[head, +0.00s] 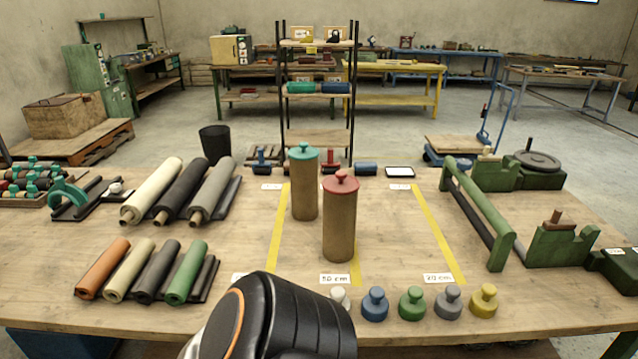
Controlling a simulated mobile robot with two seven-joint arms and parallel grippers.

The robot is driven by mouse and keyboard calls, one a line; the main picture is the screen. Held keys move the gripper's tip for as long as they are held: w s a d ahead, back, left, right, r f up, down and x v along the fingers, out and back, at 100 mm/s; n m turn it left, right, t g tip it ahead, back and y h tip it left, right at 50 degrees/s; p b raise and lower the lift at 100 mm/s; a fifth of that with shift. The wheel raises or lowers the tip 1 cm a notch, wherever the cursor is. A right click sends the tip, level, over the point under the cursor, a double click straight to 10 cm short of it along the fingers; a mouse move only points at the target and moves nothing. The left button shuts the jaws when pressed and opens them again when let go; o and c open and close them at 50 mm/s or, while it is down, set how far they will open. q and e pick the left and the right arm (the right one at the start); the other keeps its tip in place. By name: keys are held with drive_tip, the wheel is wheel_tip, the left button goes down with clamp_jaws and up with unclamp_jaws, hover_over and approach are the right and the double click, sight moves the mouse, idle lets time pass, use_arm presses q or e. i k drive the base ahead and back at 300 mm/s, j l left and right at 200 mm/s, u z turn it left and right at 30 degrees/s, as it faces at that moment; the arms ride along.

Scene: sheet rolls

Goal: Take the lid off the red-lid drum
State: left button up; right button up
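The red-lid drum (340,228) is a tall brown cylinder standing upright on the wooden table (400,265). Its red lid (341,186), with a round knob on top, sits on the drum's top. A second brown drum (304,198) with a teal lid (303,153) stands just behind it to the left. A black arm link of mine with an orange ring rises at the bottom centre, in front of the red-lid drum and apart from it in the picture. Neither gripper can be seen.
Knobbed weights (412,303) line the front edge at the right. Short rolls (187,271) and longer rolls (213,188) lie at the left. A green roller stand (478,212) is at the right.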

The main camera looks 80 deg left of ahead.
sight(340, 183)
drive_tip(key=u, duration=2.6)
